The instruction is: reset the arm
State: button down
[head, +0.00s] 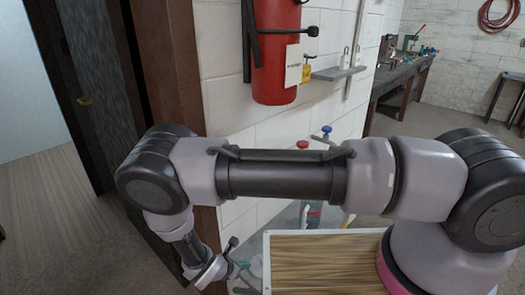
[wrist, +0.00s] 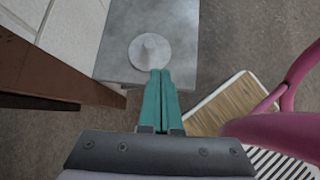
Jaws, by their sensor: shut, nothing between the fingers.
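My arm stretches across the head view from the right, with its far end bent down at the lower left. My gripper (wrist: 161,75) shows in the wrist view as two green fingers pressed together, with nothing between them. The fingertips appear over the near edge of a grey surface, just below a pale round object with a raised middle (wrist: 149,52). I cannot tell whether they touch it. In the head view the gripper is small, low in the picture and partly unclear.
The grey surface (wrist: 118,62) lies beside a white block wall (head: 222,98) and a brown door frame (head: 176,65). A red extinguisher (head: 274,55) hangs on the wall above my arm. A cluttered workbench (head: 405,72) stands at the back right. Open floor (head: 40,215) lies at left.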

jog(key=w+r+m+g, duration=0.1)
jog(key=w+r+m, duration=0.3)
jog(key=r, duration=0.5)
jog(key=w+r+m+g, duration=0.2)
jog(key=w+r+m, duration=0.25)
jog(key=r, duration=0.55)
jog(key=w+d+r+m+g+y, duration=0.1)
jog(key=w+d+r+m, duration=0.15)
jog(key=r, duration=0.55)
jog(key=w+d+r+m+y, duration=0.15)
jog(key=d+r+m, duration=0.25)
jog(key=r, duration=0.4)
jog(key=w+d+r+m+g, duration=0.1)
jog(key=w+d+r+m, duration=0.2)
jog(key=r, duration=0.5)
jog(key=s+d+r+m+t+y, duration=0.1)
jog(key=s+d+r+m, duration=0.2)
jog(key=d+r, duration=0.45)
jog(key=s+d+r+m+y, duration=0.2)
jog(key=d+r+m, duration=0.3)
jog(key=r, duration=0.4)
jog(key=s+d+r+m+t+y, duration=0.1)
jog(key=s+d+r+m+t, duration=0.1)
jog(key=s, duration=0.4)
jog(key=s+d+r+m+t, duration=0.2)
jog(key=s+d+r+m, duration=0.2)
jog(key=s+d+r, duration=0.3)
jog(key=shift+s+r+y, duration=0.2)
jog(key=shift+r+y, duration=0.05)
jog(key=shift+y, duration=0.1)
